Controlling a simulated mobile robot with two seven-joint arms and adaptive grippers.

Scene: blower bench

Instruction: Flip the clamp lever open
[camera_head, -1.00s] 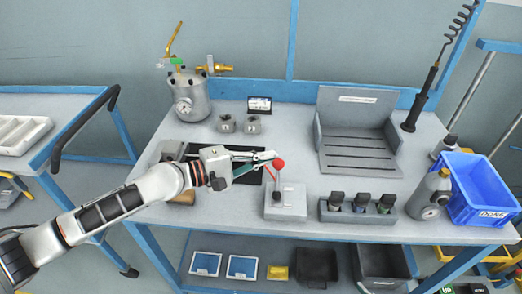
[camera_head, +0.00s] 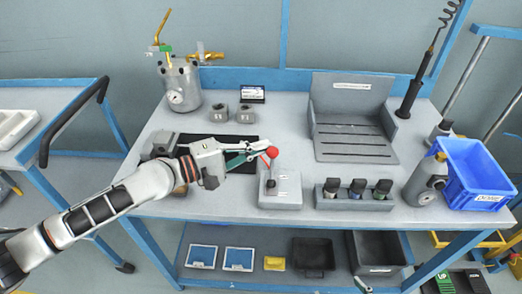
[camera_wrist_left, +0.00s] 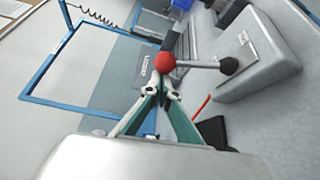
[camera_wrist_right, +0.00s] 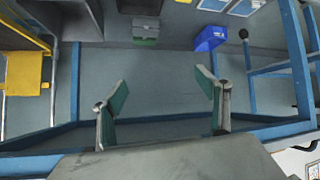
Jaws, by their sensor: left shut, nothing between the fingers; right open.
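The clamp (camera_head: 281,190) is a grey block on the bench with a lever standing up from it, topped by a red ball (camera_head: 271,152). In the left wrist view, the grey block (camera_wrist_left: 262,62) is at the right, and the lever runs from a black pivot (camera_wrist_left: 229,66) to the red ball (camera_wrist_left: 165,62). My left gripper (camera_head: 258,152) is shut and empty, with its fingertips (camera_wrist_left: 164,88) right by the red ball; I cannot tell whether they touch it. My right gripper (camera_wrist_right: 158,92) is open and empty, away from the bench top, above floor.
A bottle rack (camera_head: 354,194) stands right of the clamp, a grey slotted fixture (camera_head: 352,140) behind it. A metal pot (camera_head: 182,88) is at the back left. A blue bin (camera_head: 476,178) sits at the bench's right end. A black mat (camera_head: 240,165) lies behind my left gripper.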

